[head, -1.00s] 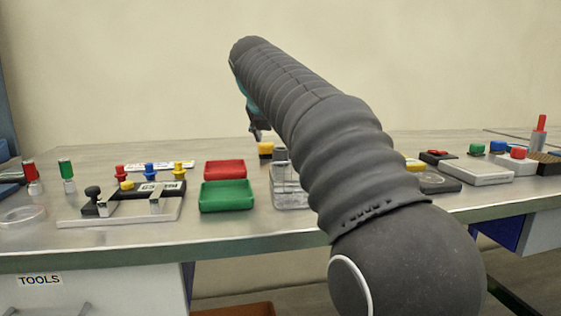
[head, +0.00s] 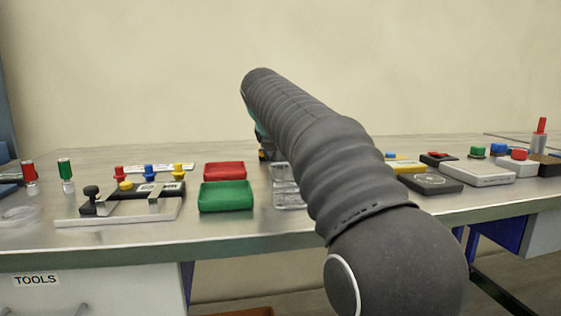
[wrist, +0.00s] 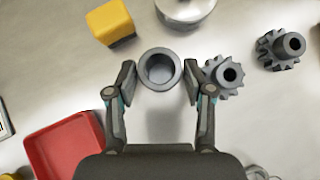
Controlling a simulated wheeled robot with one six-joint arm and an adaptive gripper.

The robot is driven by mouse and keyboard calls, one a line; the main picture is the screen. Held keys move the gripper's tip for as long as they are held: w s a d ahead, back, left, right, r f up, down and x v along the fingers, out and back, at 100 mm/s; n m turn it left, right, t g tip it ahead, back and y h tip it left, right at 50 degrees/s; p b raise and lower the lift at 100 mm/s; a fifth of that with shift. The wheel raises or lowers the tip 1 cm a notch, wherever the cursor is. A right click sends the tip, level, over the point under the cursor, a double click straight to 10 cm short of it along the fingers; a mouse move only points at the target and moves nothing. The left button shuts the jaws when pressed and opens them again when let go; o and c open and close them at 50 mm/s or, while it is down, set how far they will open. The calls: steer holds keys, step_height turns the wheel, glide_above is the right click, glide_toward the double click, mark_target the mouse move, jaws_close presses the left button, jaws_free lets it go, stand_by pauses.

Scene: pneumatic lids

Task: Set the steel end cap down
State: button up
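The steel end cap (wrist: 160,69) is a grey round cup with its open, hollow side facing the camera in the wrist view. My gripper (wrist: 160,80) has one fingertip on each side of it, closed against its rim. The bench lies close below, but whether the cap touches it is hard to tell. In the head view my arm hides the cap and most of the gripper.
In the wrist view, a toothed grey gear (wrist: 224,76) sits close beside the right finger, with another gear (wrist: 279,48) farther right. A yellow block (wrist: 110,23), a round metal part (wrist: 185,8) and a red tray (wrist: 65,146) surround the gripper. A green tray (head: 226,196) stands nearer the bench front.

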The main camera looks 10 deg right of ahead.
jaws_close()
steer(key=shift+r, duration=0.15)
